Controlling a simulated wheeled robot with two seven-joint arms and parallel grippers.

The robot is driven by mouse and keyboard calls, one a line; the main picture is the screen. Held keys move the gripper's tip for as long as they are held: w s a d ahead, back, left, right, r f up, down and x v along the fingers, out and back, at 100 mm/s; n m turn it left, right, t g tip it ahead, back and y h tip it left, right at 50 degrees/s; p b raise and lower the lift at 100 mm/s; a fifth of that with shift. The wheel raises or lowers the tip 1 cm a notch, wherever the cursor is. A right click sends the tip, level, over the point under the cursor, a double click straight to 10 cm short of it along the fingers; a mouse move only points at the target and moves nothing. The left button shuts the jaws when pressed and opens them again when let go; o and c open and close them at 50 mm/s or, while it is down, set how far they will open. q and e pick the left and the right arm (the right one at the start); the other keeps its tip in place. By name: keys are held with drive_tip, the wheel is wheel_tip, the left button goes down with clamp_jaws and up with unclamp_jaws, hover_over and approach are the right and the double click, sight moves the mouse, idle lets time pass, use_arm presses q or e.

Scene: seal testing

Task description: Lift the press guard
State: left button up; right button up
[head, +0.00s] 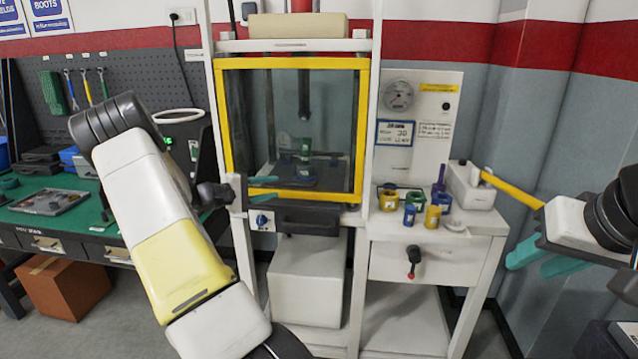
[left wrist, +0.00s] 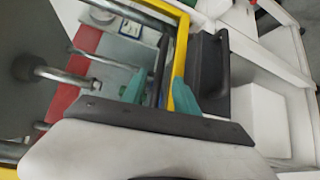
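The press guard (head: 292,63) is a clear panel in a yellow frame across the front of the white press. It is down, its bottom bar just above the press bed edge. Its yellow frame also shows in the left wrist view (left wrist: 182,52). My left gripper (head: 263,188) is open at the guard's lower left, its teal fingers near the bottom bar. In the left wrist view my left gripper (left wrist: 158,92) has its fingers apart, the right one against or close to the yellow frame. I cannot tell contact. My right gripper (head: 545,259) is open and empty at the far right.
Behind the guard, a green part (head: 304,150) stands under the press rod. A dark handle bar (head: 310,219) is below the guard. Several coloured cups (head: 432,216) and a white box (head: 470,186) with a yellow lever stand on the right shelf. A green bench is left.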

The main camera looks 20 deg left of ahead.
sight(287, 185)
use_arm(q)
drive_tip(key=x, duration=0.7)
drive_tip(key=shift+w+d, duration=0.1)
drive_tip(key=shift+d, duration=0.1)
drive_tip(key=shift+c, duration=0.3)
clamp_jaws()
idle(0.9)
